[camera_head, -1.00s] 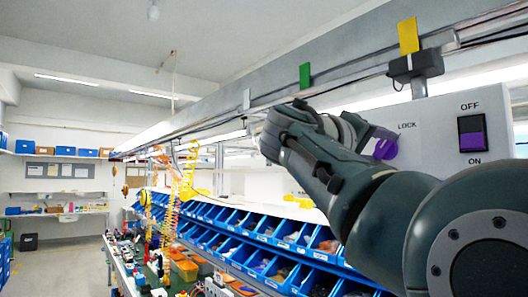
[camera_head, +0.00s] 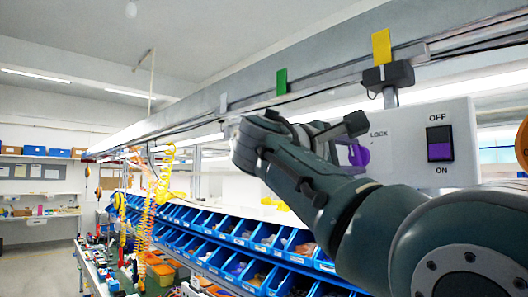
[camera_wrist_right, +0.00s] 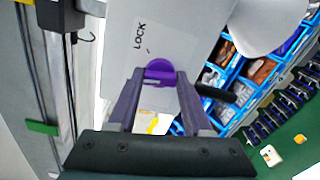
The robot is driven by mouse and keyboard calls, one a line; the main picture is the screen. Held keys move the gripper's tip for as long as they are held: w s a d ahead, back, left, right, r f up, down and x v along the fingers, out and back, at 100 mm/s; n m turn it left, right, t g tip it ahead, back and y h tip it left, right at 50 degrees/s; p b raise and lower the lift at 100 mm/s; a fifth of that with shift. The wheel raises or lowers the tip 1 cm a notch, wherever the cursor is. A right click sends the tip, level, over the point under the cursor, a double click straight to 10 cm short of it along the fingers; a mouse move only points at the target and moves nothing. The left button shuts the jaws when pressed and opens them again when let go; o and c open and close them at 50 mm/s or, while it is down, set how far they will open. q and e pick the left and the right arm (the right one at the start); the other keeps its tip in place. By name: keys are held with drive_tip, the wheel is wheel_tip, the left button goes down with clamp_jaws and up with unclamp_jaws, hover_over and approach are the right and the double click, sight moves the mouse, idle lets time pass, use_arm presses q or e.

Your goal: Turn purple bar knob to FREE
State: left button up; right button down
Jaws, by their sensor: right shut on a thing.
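The purple bar knob (camera_head: 360,155) is on the left part of the light grey panel (camera_head: 405,145), partly hidden behind my right gripper (camera_head: 340,140). In the right wrist view the knob (camera_wrist_right: 159,68) sits between the two finger ends of the right gripper (camera_wrist_right: 158,80), which is shut on it. The word LOCK (camera_head: 378,134) is printed beside the knob, and it also shows in the wrist view (camera_wrist_right: 140,35). No FREE label is visible. The bar's exact angle is hard to tell. My left gripper is not in view.
A purple rocker switch (camera_head: 440,144) marked OFF and ON is on the panel, right of the knob. An overhead rail with green (camera_head: 282,81) and yellow (camera_head: 381,46) tags runs above. Blue bins (camera_head: 265,235) line the bench below.

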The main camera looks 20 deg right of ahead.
drive_tip(key=n+p, duration=0.2)
drive_tip(key=n, duration=0.1)
drive_tip(key=shift+r+n, duration=0.2)
drive_tip(key=shift+n, duration=0.1)
drive_tip(key=shift+a+f+n+p, duration=0.1)
drive_tip(key=shift+f+n+p, duration=0.05)
drive_tip(key=shift+n+p, duration=1.05)
drive_tip(key=shift+n, duration=0.4)
drive_tip(key=shift+c, duration=1.6)
unclamp_jaws()
drive_tip(key=shift+f+b, duration=0.1)
drive_tip(key=shift+b, duration=0.2)
